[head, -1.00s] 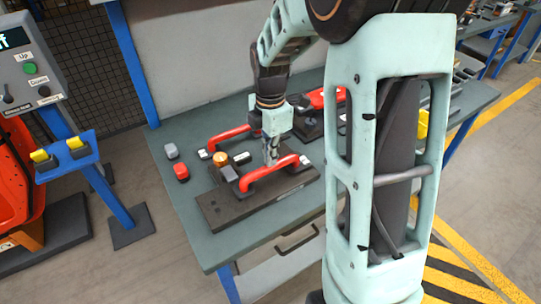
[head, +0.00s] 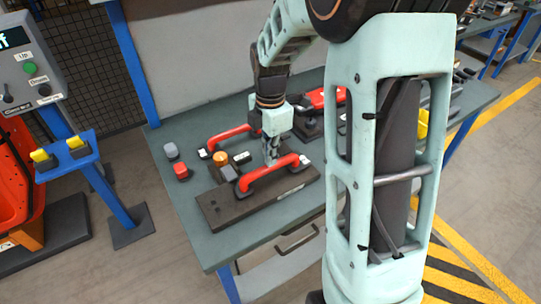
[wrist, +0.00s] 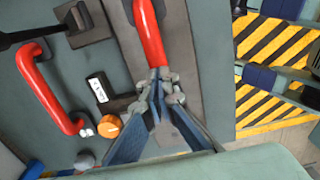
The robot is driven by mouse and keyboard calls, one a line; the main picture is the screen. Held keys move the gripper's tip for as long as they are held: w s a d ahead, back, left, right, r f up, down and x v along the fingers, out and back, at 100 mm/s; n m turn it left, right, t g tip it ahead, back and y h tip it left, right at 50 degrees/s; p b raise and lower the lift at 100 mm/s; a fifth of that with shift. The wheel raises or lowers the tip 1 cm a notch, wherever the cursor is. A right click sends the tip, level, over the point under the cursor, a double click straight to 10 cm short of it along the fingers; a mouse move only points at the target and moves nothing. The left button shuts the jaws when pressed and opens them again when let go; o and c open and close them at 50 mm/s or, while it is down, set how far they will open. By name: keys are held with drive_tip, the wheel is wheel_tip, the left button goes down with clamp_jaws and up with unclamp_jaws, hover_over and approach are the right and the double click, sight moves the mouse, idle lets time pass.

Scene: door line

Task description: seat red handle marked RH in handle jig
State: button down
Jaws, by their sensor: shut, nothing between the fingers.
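A red handle (head: 272,171) lies along a dark flat board, which looks like the handle jig (head: 232,212), at the front of the bench. I cannot tell whether its ends are fully down. My gripper (head: 270,163) points down at the handle's middle, its fingers shut and empty. In the wrist view the fingertips (wrist: 163,76) are at the near end of the visible part of this red handle (wrist: 150,35); the fingers hide the part below. A second red handle (head: 230,137) lies behind, and shows at left in the wrist view (wrist: 47,92). I cannot read an RH mark on either.
An orange knob (head: 221,159) and a black-and-white label block (head: 241,157) stand between the handles. More red and dark parts (head: 318,98) lie behind my arm. The bench's front left (head: 200,238) is clear.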

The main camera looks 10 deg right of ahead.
drive_tip(key=shift+f+b, duration=0.4)
drive_tip(key=shift+f, duration=0.25)
idle(0.3)
wheel_tip(320, 180, up, 7)
drive_tip(key=p, duration=0.5)
drive_tip(key=shift+r+p, duration=0.1)
drive_tip(key=shift+p, duration=0.25)
wheel_tip(320, 180, up, 12)
idle(0.3)
drive_tip(key=c, duration=2.6)
unclamp_jaws()
drive_tip(key=shift+c, duration=0.2)
